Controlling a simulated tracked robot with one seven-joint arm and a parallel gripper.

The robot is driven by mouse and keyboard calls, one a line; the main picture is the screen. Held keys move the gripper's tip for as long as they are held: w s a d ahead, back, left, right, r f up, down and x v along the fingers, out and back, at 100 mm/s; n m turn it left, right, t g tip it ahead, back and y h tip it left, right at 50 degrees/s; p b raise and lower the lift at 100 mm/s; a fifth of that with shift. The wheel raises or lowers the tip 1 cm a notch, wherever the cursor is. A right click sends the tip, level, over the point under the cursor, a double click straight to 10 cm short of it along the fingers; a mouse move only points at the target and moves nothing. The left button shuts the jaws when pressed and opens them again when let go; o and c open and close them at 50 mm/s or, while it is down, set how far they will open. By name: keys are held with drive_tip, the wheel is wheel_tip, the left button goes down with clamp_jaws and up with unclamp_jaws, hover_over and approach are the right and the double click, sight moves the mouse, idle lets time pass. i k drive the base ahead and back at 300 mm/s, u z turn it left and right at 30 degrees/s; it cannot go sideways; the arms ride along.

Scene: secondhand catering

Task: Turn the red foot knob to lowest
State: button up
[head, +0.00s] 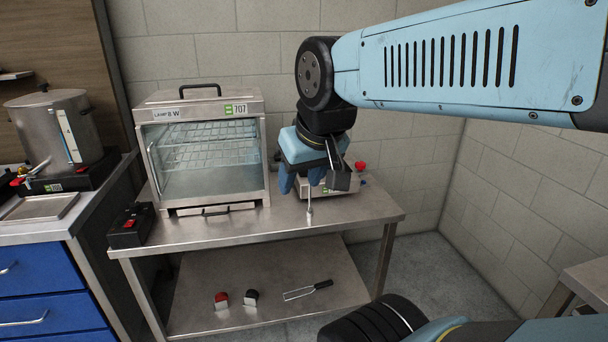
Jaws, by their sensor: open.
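On the steel table's lower shelf stands a small red-topped piece with a pale front (221,299), beside a similar black-topped piece (252,297). Higher up, a red knob (360,166) shows at the right of a low steel appliance (347,187) on the table top, with another red part just below it. I cannot tell from this view which is the foot knob, nor read any setting. My gripper (301,184) is open, pointing down in front of the steel appliance and hiding much of it. It is apart from the red pieces.
A glass-fronted cabinet (207,150) stands left of my gripper on the steel table (240,232). A black switch box (131,226) sits at the table's left edge. A black-handled tool (308,290) lies on the lower shelf. A steel urn (58,135) stands far left.

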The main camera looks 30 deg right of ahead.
sight(360, 165)
drive_tip(key=k, duration=0.6)
drive_tip(key=z, duration=0.45)
drive_tip(key=i, duration=1.4)
drive_tip(key=z, duration=0.15)
